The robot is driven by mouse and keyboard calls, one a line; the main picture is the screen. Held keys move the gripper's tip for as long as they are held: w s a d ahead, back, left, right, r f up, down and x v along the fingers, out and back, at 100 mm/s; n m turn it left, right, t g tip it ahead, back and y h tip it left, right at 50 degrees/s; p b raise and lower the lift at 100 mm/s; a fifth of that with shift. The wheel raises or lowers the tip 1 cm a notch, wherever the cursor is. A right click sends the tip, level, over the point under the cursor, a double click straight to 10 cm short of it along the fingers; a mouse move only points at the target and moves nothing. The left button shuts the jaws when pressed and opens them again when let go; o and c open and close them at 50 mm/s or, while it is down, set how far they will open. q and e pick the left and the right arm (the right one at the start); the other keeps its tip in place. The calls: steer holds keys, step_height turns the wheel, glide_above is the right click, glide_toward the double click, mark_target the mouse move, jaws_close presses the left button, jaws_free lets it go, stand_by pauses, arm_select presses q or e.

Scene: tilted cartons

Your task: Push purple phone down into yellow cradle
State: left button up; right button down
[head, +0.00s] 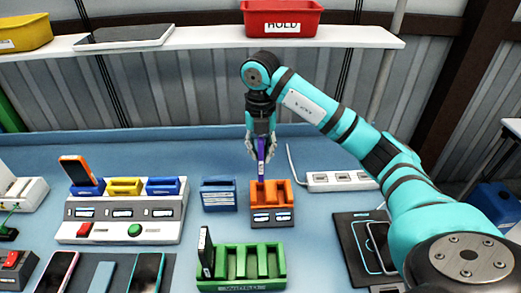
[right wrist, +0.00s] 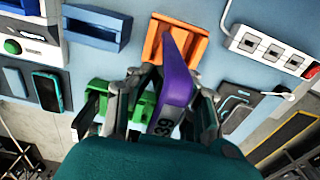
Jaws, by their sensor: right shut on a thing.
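The purple phone (head: 261,160) is upright in my right gripper (head: 262,152), which is shut on it. Its lower end overlaps the left part of the orange rack (head: 271,205); I cannot tell whether it is inside a slot or above it. In the right wrist view the purple phone (right wrist: 178,85), marked 39, sits between the fingers of the right gripper (right wrist: 165,100), pointing at the orange rack (right wrist: 175,42). The yellow cradle (head: 125,187) is empty, in the middle of the white charging station (head: 122,228) at the left. My left gripper is not in view.
An orange phone (head: 77,170) stands in the station's left blue cradle (head: 87,189); the right blue cradle (head: 163,187) is empty. A blue holder (head: 218,195) stands between station and orange rack. A green rack (head: 242,272) holds a black phone (head: 206,252). A power strip (head: 343,181) lies right.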

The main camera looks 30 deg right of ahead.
mark_target(260, 141)
steer(key=shift+r+p, duration=1.25)
steer(key=shift+r, duration=0.3)
steer(key=shift+w, duration=0.1)
